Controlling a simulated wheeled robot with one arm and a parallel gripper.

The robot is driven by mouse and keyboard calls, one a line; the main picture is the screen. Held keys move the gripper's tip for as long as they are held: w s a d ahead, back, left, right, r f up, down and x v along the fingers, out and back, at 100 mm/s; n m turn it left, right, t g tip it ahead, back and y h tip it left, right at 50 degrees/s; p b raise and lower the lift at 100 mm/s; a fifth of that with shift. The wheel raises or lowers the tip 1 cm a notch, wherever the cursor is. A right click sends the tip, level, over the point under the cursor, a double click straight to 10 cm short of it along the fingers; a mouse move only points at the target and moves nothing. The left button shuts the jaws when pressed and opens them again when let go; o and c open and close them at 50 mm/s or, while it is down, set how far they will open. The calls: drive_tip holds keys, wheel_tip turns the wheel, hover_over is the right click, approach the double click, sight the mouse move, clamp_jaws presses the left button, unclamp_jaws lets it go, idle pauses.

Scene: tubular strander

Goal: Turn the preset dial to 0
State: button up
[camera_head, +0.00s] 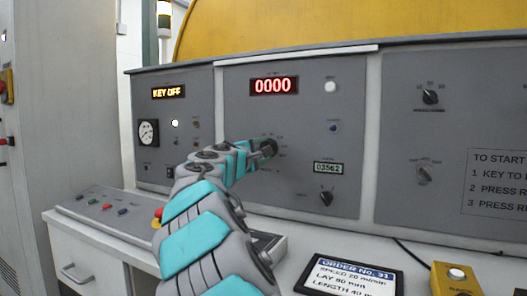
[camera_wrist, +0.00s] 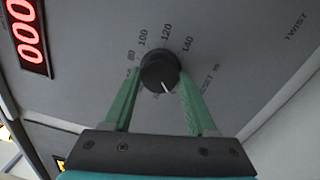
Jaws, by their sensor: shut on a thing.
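The preset dial (camera_wrist: 159,72) is a round black knob on the grey panel, with a white pointer line on its face. Its printed scale shows 80, 100, 120 and 140 around the far side in the wrist view. The pointer aims toward the bottom of that view, slightly right, away from those numbers. The mark it faces cannot be read. My gripper (camera_wrist: 158,84) has its two green fingers shut on the dial, one at each side. In the head view the dial (camera_head: 269,147) is partly covered by my gripper (camera_head: 262,150).
A red display (camera_head: 273,86) reads 0000 above the dial. A counter (camera_head: 328,168) reads 03562, with a black selector (camera_head: 327,196) below it. A white button (camera_head: 330,87) and a blue one (camera_head: 334,128) sit to the right. An order tablet (camera_head: 349,275) lies on the desk.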

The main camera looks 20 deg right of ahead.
drive_tip(key=o, duration=1.4)
drive_tip(key=shift+c, duration=0.2)
drive_tip(key=b+v, duration=0.1)
drive_tip(key=v, duration=0.7)
drive_tip(key=shift+w, duration=0.1)
